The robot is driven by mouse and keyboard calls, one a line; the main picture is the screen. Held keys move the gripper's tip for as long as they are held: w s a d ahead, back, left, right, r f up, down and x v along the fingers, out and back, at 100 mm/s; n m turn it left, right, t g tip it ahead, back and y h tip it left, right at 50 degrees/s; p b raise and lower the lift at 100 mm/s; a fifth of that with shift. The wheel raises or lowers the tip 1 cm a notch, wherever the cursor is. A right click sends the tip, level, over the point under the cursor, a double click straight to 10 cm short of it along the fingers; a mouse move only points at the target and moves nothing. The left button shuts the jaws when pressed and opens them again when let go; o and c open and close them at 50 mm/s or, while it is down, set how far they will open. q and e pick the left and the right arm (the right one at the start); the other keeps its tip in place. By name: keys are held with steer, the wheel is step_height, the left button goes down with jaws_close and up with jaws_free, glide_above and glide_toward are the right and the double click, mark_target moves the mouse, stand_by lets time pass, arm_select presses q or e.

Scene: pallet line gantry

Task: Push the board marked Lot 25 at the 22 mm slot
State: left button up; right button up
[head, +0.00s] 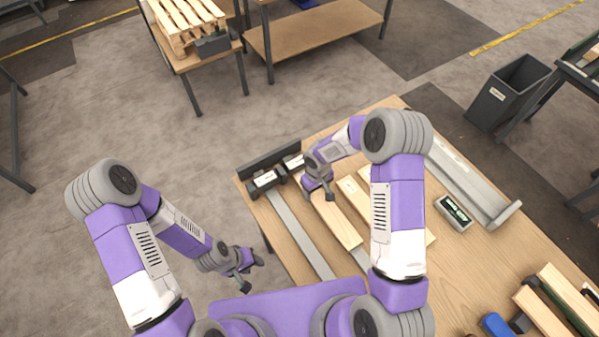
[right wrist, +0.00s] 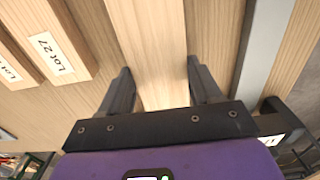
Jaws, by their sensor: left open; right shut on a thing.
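A pale wooden board (head: 343,228) lies on the workbench, and my right gripper (head: 318,192) is shut on it near its far end. In the right wrist view this board (right wrist: 160,65) runs between the two fingers; no label on it shows, so I cannot read its lot. A neighbouring board marked Lot 27 (right wrist: 50,48) lies beside it, with another labelled board further over. A black slotted gauge (head: 278,174) with white labels stands at the bench's far left corner, its markings too small to read. My left gripper (head: 246,279) is open and empty, left of the bench.
A grey rail (head: 300,232) runs along the bench left of the held board. A long grey metal channel (head: 465,180) and a dark boxed device (head: 453,211) are to the right. More wood pieces (head: 540,312) lie at the near right. A dark bin (head: 508,93) stands beyond the bench.

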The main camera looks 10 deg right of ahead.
mark_target(326, 206)
steer(key=shift+w+a+b, duration=0.15)
steer(key=shift+w+a, duration=0.15)
steer(key=shift+w, duration=0.4)
steer(key=shift+w+a+b, duration=0.15)
steer(key=shift+w+a, duration=0.1)
steer(key=shift+w, duration=0.4)
steer(key=shift+s, duration=0.1)
steer(key=shift+s+d, duration=0.3)
steer(key=shift+s, duration=0.4)
steer(key=shift+s+d, duration=0.3)
steer(key=shift+s, duration=0.35)
steer(key=shift+s+d+b, duration=0.3)
steer(key=shift+s+d, duration=0.1)
steer(key=shift+s, duration=0.5)
steer(key=shift+s+d+b, duration=0.35)
steer(key=shift+s, duration=0.6)
steer(key=shift+s+d+b, duration=0.3)
steer(key=shift+s+d, duration=0.1)
steer(key=shift+s, duration=0.5)
steer(key=o, duration=1.3)
steer(key=shift+w, duration=0.1)
steer(key=shift+c, duration=0.2)
